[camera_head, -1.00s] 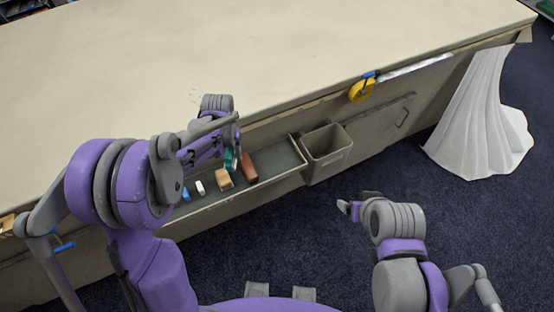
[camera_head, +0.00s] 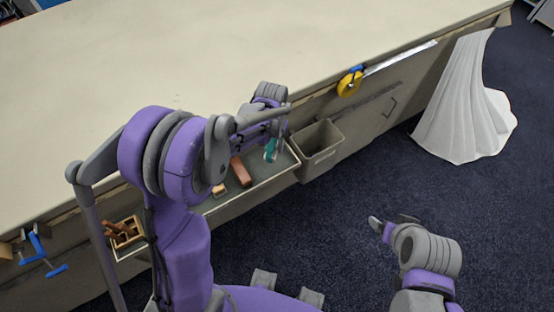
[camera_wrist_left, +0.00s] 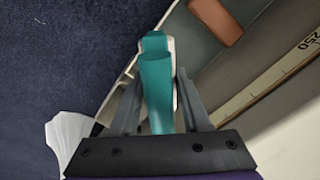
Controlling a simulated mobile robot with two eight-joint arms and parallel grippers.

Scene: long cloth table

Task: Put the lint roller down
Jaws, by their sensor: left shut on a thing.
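The lint roller, with a teal handle (camera_wrist_left: 156,90) and a pale part behind it, is between the fingers of my left gripper (camera_wrist_left: 155,100), which is shut on it. In the head view the teal of the lint roller (camera_head: 271,150) shows at the right end of the shallow tray (camera_head: 248,187) on the table's front side. My left arm hides part of the tray. I cannot tell whether the roller touches the tray floor. My right gripper (camera_head: 392,220) is empty over the floor, its fingers apart.
A reddish-brown block (camera_head: 240,171) and a tan block (camera_head: 219,190) lie in the tray, left of the roller. A grey bin (camera_head: 318,150) hangs just right of it. Yellow tape (camera_head: 349,84), a white cloth (camera_head: 462,110) and blue clamps (camera_head: 38,245) are along the table (camera_head: 150,60).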

